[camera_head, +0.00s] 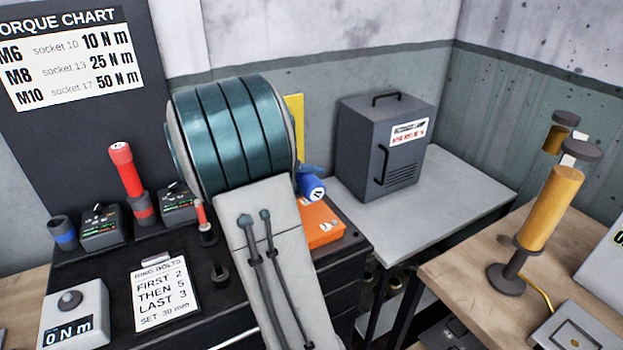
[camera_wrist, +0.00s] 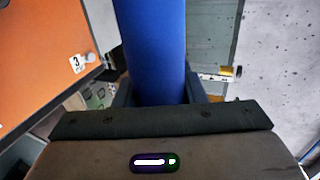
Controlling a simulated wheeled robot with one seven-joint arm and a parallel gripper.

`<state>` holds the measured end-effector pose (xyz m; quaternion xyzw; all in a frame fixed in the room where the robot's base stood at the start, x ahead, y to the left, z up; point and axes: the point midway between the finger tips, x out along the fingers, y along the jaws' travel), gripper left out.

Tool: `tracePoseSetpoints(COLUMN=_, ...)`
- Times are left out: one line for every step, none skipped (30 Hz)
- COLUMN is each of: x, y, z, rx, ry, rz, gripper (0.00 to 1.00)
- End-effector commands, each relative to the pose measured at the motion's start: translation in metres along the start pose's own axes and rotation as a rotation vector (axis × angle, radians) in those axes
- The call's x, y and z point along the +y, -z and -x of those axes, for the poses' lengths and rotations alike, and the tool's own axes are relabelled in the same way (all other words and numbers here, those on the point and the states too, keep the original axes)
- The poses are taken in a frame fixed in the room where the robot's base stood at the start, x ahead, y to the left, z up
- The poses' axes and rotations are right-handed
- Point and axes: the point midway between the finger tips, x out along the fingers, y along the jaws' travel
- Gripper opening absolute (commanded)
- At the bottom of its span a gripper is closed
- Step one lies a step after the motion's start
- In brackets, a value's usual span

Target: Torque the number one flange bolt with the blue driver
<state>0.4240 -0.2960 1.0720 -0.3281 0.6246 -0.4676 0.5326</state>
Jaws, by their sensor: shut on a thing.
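The blue driver (camera_head: 311,187) shows in the head view just right of my teal and grey arm, which hides most of it and my gripper. In the wrist view the blue driver body (camera_wrist: 155,50) stands between the two dark fingers of my gripper (camera_wrist: 157,90), which are shut on it. An orange panel or box (camera_head: 322,222) lies just below the driver in the head view. In the wrist view an orange surface (camera_wrist: 40,55) with a "3" tag (camera_wrist: 77,64) is to the left of the driver. I cannot make out the number one flange bolt.
A red driver (camera_head: 125,170) stands on the black bench, near a blue-banded holder (camera_head: 62,232) and a bolt-order card (camera_head: 159,294). A dark grey cabinet (camera_head: 365,150) stands on a grey table behind.

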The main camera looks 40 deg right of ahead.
Motion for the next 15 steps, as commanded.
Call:
tracePoseSetpoints(x=-0.002, y=-0.004, z=0.0, rx=-0.001, ry=0.002, rz=-0.003, gripper=0.08)
tracePoseSetpoints(x=-0.002, y=-0.007, z=0.0, rx=0.0, ry=0.002, rz=-0.004, gripper=0.08)
tracePoseSetpoints(x=-0.002, y=-0.01, z=0.0, rx=0.0, ry=0.002, rz=-0.003, gripper=0.08)
tracePoseSetpoints(x=-0.002, y=-0.013, z=0.0, rx=0.0, ry=0.002, rz=-0.003, gripper=0.08)
tracePoseSetpoints(x=-0.002, y=-0.016, z=0.0, rx=0.0, ry=0.002, rz=-0.003, gripper=0.08)
tracePoseSetpoints(x=-0.002, y=-0.019, z=0.0, rx=0.0, ry=0.001, rz=-0.003, gripper=0.08)
tracePoseSetpoints(x=-0.003, y=-0.022, z=0.0, rx=0.0, ry=0.002, rz=-0.003, gripper=0.08)
tracePoseSetpoints(x=-0.003, y=-0.025, z=0.0, rx=0.0, ry=0.002, rz=-0.003, gripper=0.08)
tracePoseSetpoints(x=-0.003, y=-0.028, z=0.0, rx=0.0, ry=0.002, rz=-0.002, gripper=0.08)
tracePoseSetpoints(x=-0.003, y=-0.031, z=0.0, rx=0.0, ry=0.002, rz=-0.002, gripper=0.08)
tracePoseSetpoints(x=-0.003, y=-0.034, z=0.0, rx=0.0, ry=0.002, rz=-0.003, gripper=0.08)
tracePoseSetpoints(x=-0.003, y=-0.037, z=0.0, rx=0.0, ry=0.002, rz=-0.002, gripper=0.08)
tracePoseSetpoints(x=-0.003, y=-0.04, z=-0.001, rx=0.0, ry=0.002, rz=-0.002, gripper=0.08)
tracePoseSetpoints(x=-0.003, y=-0.043, z=0.0, rx=0.0, ry=0.002, rz=-0.003, gripper=0.08)
tracePoseSetpoints(x=-0.003, y=-0.046, z=0.0, rx=0.0, ry=0.002, rz=-0.004, gripper=0.08)
